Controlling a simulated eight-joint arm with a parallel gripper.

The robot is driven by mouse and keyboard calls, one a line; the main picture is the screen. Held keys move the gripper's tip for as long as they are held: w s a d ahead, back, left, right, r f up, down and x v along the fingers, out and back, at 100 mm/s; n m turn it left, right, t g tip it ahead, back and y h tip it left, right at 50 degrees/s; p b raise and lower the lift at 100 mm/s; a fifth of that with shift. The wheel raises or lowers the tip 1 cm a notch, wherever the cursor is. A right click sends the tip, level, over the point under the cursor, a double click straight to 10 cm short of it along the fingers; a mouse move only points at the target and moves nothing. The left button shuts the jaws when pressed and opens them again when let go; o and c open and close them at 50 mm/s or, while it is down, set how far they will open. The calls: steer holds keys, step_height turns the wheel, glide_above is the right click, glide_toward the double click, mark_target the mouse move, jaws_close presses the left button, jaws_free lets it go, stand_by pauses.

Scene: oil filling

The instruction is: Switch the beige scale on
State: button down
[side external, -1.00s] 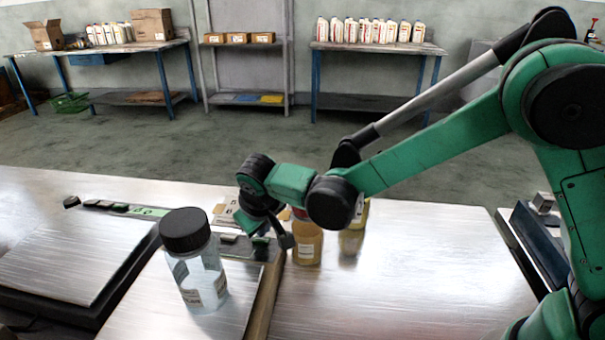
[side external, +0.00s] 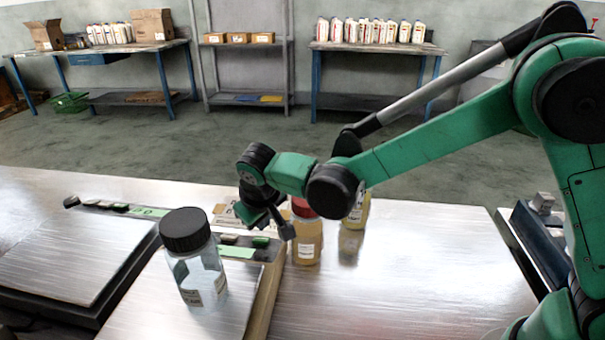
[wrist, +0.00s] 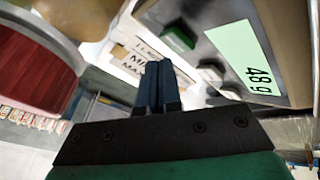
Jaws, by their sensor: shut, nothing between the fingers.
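The beige scale (side external: 262,314) stands on the table with a clear, black-capped bottle (side external: 201,272) upright on its plate. Its display (side external: 237,252) is lit green; in the wrist view the display (wrist: 246,55) shows a number that looks like 48 g. Its green button (side external: 261,242) is beside paler buttons, and the green button also shows in the wrist view (wrist: 179,38). My gripper (wrist: 158,82) is shut and empty, just above the button end of the scale and apart from the green button. The fingertips are hard to make out in the side view.
A second, dark scale (side external: 70,265) with a green display is at left. An amber bottle with a red cap (side external: 306,240) and a yellow bottle (side external: 355,210) stand close behind and right of my gripper. The table's right front is clear.

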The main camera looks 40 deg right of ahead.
steer(key=shift+w+d+r, duration=0.2)
steer(key=shift+r, duration=0.6)
steer(key=shift+w+d+r, duration=0.25)
steer(key=shift+r, duration=0.5)
steer(key=shift+w+d+r, duration=0.2)
steer(key=shift+r, duration=0.6)
steer(key=shift+m+t+y, duration=0.3)
steer(key=shift+m+y, duration=0.1)
steer(key=shift+m, duration=0.2)
steer(key=s+d+r, duration=0.1)
steer(key=s+d, duration=0.1)
steer(key=s+d+r, duration=0.1)
steer(key=d+r, duration=0.1)
steer(key=s+d+r, duration=0.1)
steer(key=s+d, duration=0.1)
steer(key=shift+s+d+r, duration=0.15)
steer(key=shift+s+d, duration=0.05)
steer(key=shift+s, duration=0.15)
steer(key=s+d+f+t+y, duration=0.1)
steer(key=s+d, duration=0.3)
steer(key=s, duration=0.6)
steer(key=shift+d+f+m+t, duration=0.15)
steer(key=shift+d+m+t, duration=0.05)
steer(key=shift+m+t, duration=0.25)
